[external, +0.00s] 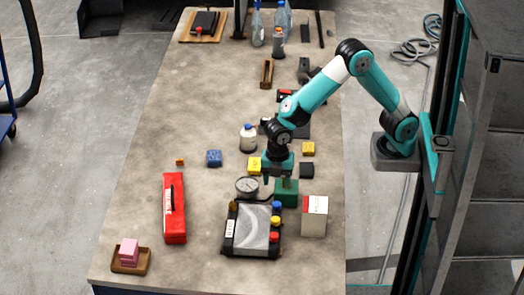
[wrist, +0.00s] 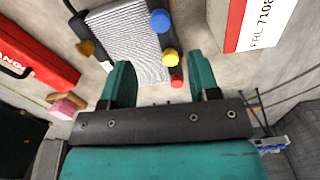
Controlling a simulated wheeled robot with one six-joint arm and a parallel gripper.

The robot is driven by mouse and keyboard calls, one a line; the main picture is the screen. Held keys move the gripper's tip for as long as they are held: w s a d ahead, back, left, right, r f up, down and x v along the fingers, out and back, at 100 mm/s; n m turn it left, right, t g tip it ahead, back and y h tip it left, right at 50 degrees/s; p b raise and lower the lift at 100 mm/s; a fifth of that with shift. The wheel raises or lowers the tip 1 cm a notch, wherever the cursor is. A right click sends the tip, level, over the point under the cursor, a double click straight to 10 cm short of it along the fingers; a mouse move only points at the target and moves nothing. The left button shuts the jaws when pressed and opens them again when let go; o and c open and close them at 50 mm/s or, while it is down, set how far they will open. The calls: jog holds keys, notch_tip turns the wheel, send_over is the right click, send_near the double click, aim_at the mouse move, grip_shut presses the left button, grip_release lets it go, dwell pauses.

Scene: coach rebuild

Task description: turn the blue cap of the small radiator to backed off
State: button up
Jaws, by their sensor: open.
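The small radiator (external: 256,229) is a dark unit with a grey finned face, lying on the bench; it also shows in the wrist view (wrist: 128,40). Its blue cap (external: 277,205) is the farthest of a row on its right side, beyond the yellow and red caps. The blue cap also shows in the wrist view (wrist: 160,21). My gripper (wrist: 161,82) is open and empty. The blue cap lies ahead of the fingertips, apart from them. In the external view my gripper (external: 279,178) hangs just beyond the radiator. The cap's turn position is not readable.
The yellow cap (wrist: 170,56) and red cap (wrist: 177,77) sit close to the blue one. A red case (external: 174,208) lies left.

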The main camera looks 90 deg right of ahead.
notch_tip(320, 180, up, 8)
jog(key=shift+b, duration=0.4)
jog(key=s+d+m+y, duration=0.2)
jog(key=s+m, duration=0.3)
jog(key=s, duration=0.6)
jog(key=s+d+r+m+y, duration=0.1)
jog(key=s+d+m, duration=0.3)
jog(key=s, duration=0.7)
jog(key=shift+d+r+m+y, duration=0.15)
jog(key=shift+d+m+y, duration=0.05)
jog(key=shift+m+y, duration=0.35)
dwell(1.1)
